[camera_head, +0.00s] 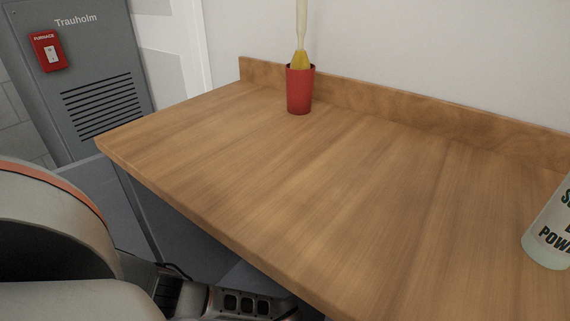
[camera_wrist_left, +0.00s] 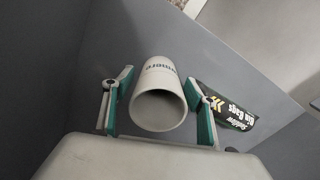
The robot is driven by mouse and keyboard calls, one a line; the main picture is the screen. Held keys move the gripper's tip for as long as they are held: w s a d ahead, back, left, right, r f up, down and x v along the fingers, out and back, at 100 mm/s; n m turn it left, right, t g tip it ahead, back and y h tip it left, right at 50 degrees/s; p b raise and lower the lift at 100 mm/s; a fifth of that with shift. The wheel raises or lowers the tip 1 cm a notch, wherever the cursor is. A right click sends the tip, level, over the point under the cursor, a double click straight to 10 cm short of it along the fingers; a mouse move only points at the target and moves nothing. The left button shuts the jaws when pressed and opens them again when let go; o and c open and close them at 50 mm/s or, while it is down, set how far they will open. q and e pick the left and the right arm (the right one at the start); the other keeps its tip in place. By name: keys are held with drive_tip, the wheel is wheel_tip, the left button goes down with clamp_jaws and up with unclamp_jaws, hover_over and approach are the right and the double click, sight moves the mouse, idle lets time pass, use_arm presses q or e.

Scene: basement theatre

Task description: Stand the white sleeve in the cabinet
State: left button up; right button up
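The white sleeve (camera_wrist_left: 158,72) is a hollow open-ended tube with dark lettering, seen in the left wrist view with its open end towards the camera. My left gripper (camera_wrist_left: 160,78) has its two green-padded fingers on either side of the sleeve. A narrow gap shows at the left finger; the right finger is very close to the sleeve, and contact there is unclear. Grey panels (camera_wrist_left: 65,70) of what looks like the cabinet surround it. In the head view, grey cabinet panels (camera_head: 178,225) show below the counter. The left fingertips and sleeve are not visible there. My right gripper is out of view.
A black roll or pack of bin bags (camera_wrist_left: 232,115) lies just right of the right finger. The wooden counter (camera_head: 290,190) overhangs my left arm. On it stand a red cup (camera_head: 299,92) with a brush and a pale bottle (camera_head: 548,245). A grey furnace (camera_head: 95,60) stands beyond.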

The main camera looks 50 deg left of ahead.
use_arm(q)
drive_tip(key=shift+w+r, duration=0.1)
drive_tip(key=shift+r, duration=0.15)
wheel_tip(320, 180, up, 12)
drive_tip(key=p, duration=0.5)
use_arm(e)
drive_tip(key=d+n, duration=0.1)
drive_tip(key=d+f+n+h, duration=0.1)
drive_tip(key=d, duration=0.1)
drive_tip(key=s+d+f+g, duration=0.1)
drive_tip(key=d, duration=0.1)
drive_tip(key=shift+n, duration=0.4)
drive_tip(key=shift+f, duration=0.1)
